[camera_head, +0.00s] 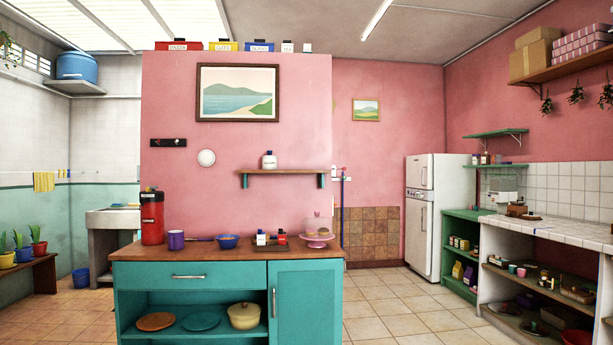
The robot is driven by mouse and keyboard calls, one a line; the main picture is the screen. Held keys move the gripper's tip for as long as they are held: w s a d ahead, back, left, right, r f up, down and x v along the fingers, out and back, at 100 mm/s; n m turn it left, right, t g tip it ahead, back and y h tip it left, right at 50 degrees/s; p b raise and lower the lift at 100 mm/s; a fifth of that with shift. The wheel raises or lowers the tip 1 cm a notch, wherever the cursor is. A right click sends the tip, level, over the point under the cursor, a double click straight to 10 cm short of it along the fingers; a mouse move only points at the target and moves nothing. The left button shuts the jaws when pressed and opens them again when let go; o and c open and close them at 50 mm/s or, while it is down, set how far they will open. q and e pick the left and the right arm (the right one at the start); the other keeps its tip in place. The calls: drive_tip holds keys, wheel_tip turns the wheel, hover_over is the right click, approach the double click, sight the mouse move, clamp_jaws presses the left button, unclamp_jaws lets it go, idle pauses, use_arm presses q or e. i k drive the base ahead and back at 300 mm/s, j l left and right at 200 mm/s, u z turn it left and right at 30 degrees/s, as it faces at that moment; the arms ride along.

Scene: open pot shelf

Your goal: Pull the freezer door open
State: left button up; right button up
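A white two-door fridge (429,215) stands against the pink back wall, right of the middle of the head view. Its smaller upper door, the freezer door (419,172), looks shut, with a handle near its right side. The taller lower door (418,233) also looks shut. The fridge is far off, beyond the teal cabinet. Neither of my grippers shows in the head view.
A teal cabinet (293,303) with a wooden top stands close in front, at the middle. Tiled floor (400,305) lies open between it and the right counter (550,231). A green shelf unit (461,246) stands right beside the fridge.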

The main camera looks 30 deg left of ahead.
sight(419, 167)
drive_tip(key=u, duration=0.3)
drive_tip(key=i+u, duration=0.2)
drive_tip(key=i, duration=0.25)
drive_tip(key=i+z, duration=0.15)
drive_tip(key=i, duration=0.45)
drive_tip(key=i+z, duration=0.15)
drive_tip(key=i, duration=0.4)
drive_tip(key=i+z, duration=0.2)
drive_tip(key=i, duration=0.4)
drive_tip(key=i+j+z, duration=0.15)
drive_tip(key=i, duration=0.4)
drive_tip(key=i+u, duration=0.15)
drive_tip(key=i, duration=0.4)
drive_tip(key=i+u, duration=0.2)
drive_tip(key=i, duration=0.4)
drive_tip(key=i+l+u, duration=0.15)
drive_tip(key=i, duration=0.4)
drive_tip(key=i+l+u, duration=0.15)
drive_tip(key=i+l, duration=0.15)
drive_tip(key=i, duration=0.25)
drive_tip(key=i+u, duration=0.4)
drive_tip(key=i, duration=1.95)
drive_tip(key=i+z, duration=0.2)
drive_tip(key=i, duration=0.4)
drive_tip(key=i+z, duration=0.25)
drive_tip(key=i, duration=0.3)
drive_tip(key=i+j+z, duration=0.2)
drive_tip(key=i, duration=0.4)
drive_tip(key=i+j+z, duration=0.2)
drive_tip(key=i, duration=0.35)
